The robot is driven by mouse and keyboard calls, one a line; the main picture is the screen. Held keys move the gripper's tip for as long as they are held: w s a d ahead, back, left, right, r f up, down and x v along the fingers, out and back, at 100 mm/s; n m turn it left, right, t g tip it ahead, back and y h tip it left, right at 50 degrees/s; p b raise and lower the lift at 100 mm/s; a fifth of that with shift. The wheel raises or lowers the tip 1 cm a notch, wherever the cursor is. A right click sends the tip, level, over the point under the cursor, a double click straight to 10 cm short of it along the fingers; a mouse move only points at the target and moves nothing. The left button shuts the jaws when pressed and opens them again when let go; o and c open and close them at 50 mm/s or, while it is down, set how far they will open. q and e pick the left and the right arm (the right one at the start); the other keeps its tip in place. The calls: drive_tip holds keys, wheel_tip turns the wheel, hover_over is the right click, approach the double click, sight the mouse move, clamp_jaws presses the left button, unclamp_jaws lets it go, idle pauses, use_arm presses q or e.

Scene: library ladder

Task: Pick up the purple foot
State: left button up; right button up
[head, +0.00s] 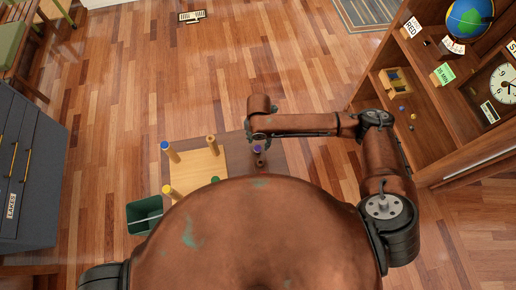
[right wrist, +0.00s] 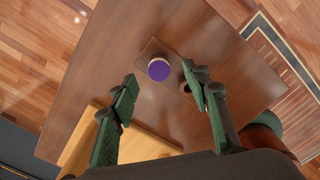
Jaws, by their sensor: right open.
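The purple foot (right wrist: 159,70) is a round cap with a purple top and a pale rim. It sits on a thin rectangular brown piece on the dark wooden table (right wrist: 185,30). It also shows small in the head view (head: 257,149), just below my right gripper (head: 262,135). In the right wrist view my right gripper (right wrist: 159,73) has its green fingers spread apart, empty, with the foot framed between the tips. The height gap is hard to judge. My left gripper is out of view.
A pale wooden board (head: 197,167) on the table bears upright legs: blue-capped (head: 165,146), yellow-capped (head: 168,190), green-topped (head: 215,180) and bare (head: 212,141). A green bin (head: 145,214) stands left. A bookcase (head: 440,110) stands right. A dark cabinet (head: 30,165) is far left.

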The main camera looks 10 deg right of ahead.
sight(258, 148)
drive_tip(key=f, duration=0.6)
drive_tip(key=shift+a, duration=0.2)
drive_tip(key=shift+r, duration=0.1)
drive_tip(key=shift+c, duration=0.4)
drive_tip(key=c, duration=0.8)
drive_tip(key=shift+o, duration=0.2)
